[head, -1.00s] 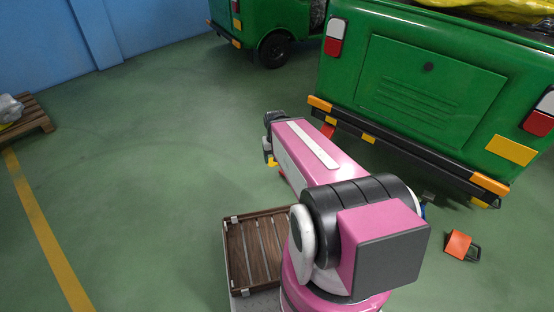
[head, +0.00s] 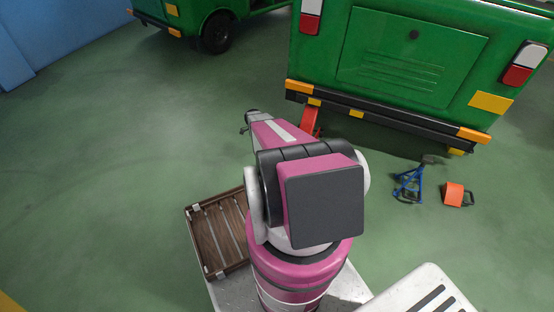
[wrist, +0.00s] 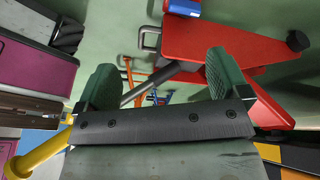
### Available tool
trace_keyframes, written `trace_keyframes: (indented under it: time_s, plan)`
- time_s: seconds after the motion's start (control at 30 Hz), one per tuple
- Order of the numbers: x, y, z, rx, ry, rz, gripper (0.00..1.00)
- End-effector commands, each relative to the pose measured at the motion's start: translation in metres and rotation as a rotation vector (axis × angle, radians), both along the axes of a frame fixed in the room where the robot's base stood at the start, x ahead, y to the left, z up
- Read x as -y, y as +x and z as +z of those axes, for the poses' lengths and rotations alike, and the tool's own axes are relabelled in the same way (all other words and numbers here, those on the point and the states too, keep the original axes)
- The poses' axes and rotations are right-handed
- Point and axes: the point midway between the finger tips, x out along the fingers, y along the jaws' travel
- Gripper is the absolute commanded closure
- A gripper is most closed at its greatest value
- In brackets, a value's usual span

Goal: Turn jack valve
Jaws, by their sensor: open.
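The red jack (head: 309,122) stands at the rear left corner of the green vehicle (head: 415,60), beside my arm in the head view. In the wrist view the jack (wrist: 235,40) fills the upper right, with a dark round knob (wrist: 298,40) at its end. A grey rod (wrist: 165,80) slants from the jack across the space behind my fingertips. My gripper (wrist: 160,80) is open, with its two green pads apart and nothing seen clamped. A yellow bar (wrist: 40,155) shows at lower left; I cannot tell if it joins the rod. Which part is the valve is unclear.
A blue stand (head: 409,185) and an orange block (head: 455,194) sit on the floor at right. A slatted wooden tray (head: 190,217) lies beside my arm's base. Another green vehicle (head: 190,15) stands at the back left. The floor at left is clear.

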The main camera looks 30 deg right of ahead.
Motion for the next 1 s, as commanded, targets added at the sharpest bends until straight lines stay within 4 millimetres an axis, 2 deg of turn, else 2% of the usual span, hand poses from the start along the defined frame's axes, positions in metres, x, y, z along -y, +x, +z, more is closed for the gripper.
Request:
trace_keyframes:
  time_s: [0.03, 0.2, 0.33, 0.57, 1.0]
  plan:
    - [0.017, 0.012, -0.025, 0.005, -0.029, -0.084, 0.06]
    - [0.046, 0.018, -0.064, 0.028, -0.103, -0.287, 0.06]
    - [0.055, 0.019, -0.075, 0.038, -0.127, -0.352, 0.06]
    - [0.059, 0.014, -0.088, 0.039, -0.131, -0.363, 0.06]
    - [0.077, -0.006, -0.155, 0.038, -0.131, -0.360, 0.06]
